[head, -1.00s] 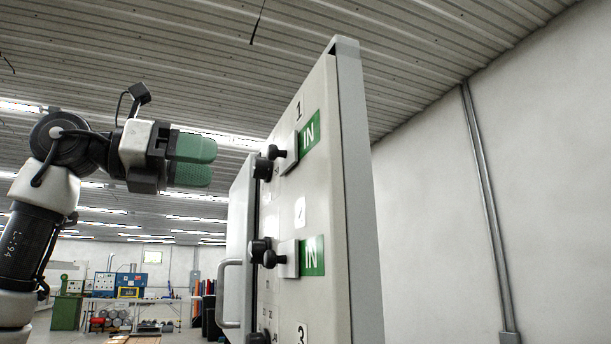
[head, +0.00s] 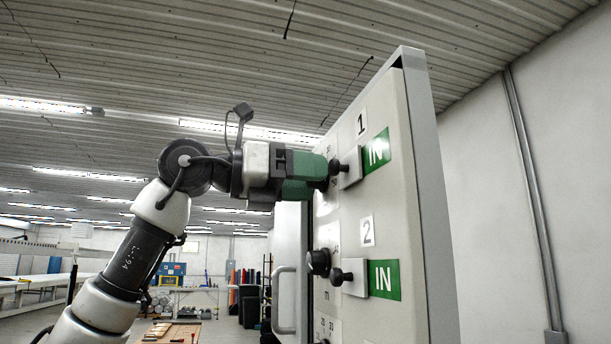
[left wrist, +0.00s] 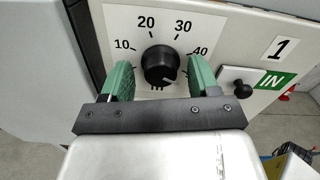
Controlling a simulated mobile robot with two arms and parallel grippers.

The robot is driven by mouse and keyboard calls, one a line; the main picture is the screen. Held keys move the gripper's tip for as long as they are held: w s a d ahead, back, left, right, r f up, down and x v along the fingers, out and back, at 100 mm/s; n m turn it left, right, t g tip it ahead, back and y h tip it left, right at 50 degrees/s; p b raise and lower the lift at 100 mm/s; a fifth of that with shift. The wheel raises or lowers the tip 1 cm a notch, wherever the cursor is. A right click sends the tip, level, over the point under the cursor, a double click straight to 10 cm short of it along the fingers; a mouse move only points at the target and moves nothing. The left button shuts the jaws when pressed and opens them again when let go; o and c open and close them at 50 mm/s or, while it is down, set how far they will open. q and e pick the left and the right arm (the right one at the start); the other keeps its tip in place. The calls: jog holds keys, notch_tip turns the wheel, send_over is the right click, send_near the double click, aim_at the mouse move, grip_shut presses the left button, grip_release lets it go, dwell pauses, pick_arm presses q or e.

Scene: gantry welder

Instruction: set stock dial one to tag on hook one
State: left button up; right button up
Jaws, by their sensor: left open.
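Dial one is a round black knob (left wrist: 161,65) on a white scale plate with 10, 20, 30 and 40 readable, in the left wrist view. In the head view the left gripper (head: 308,178) is up against the panel and hides dial one. No hook or tag with a stock number is readable. My right gripper is not in view.
The grey panel (head: 391,215) has a number 1 label (head: 361,125) and a green IN sign (head: 377,151) with a black peg (head: 334,167) beside it. Below are dial two (head: 318,262) and a second IN sign (head: 384,279). A cabinet handle (head: 283,300) is at lower left.

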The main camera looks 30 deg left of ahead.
pick_arm(q)
jog(key=shift+w+d, duration=0.1)
jog(key=shift+d, duration=0.05)
jog(key=shift+c, duration=2.6)
jog(key=c, duration=0.4)
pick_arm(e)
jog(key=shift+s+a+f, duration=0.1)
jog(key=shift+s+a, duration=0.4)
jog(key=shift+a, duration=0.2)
